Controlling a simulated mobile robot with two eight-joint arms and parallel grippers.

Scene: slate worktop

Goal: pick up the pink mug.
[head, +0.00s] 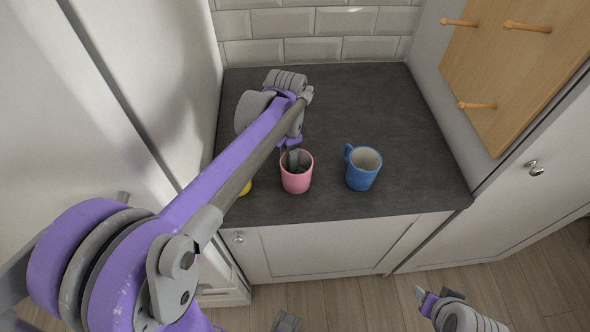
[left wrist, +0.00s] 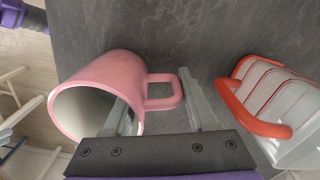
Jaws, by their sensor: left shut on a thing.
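The pink mug (head: 297,181) stands upright near the front edge of the slate worktop, its rim up. In the left wrist view the pink mug (left wrist: 95,88) shows its pale inside and its handle. My left gripper (head: 294,160) reaches down to the mug from above. In the left wrist view one finger of the left gripper (left wrist: 156,95) is inside the mug and the other is outside, past the handle, so it is shut on the mug's wall and handle side. My right gripper (head: 430,298) is low at the bottom right, away from the worktop; its jaws are unclear.
A blue mug (head: 363,169) stands close to the right of the pink mug. A yellow thing (head: 246,188) is mostly hidden behind my left arm. A white thing with a red handle (left wrist: 275,108) lies beyond the outer finger. The back right of the worktop (head: 370,100) is clear.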

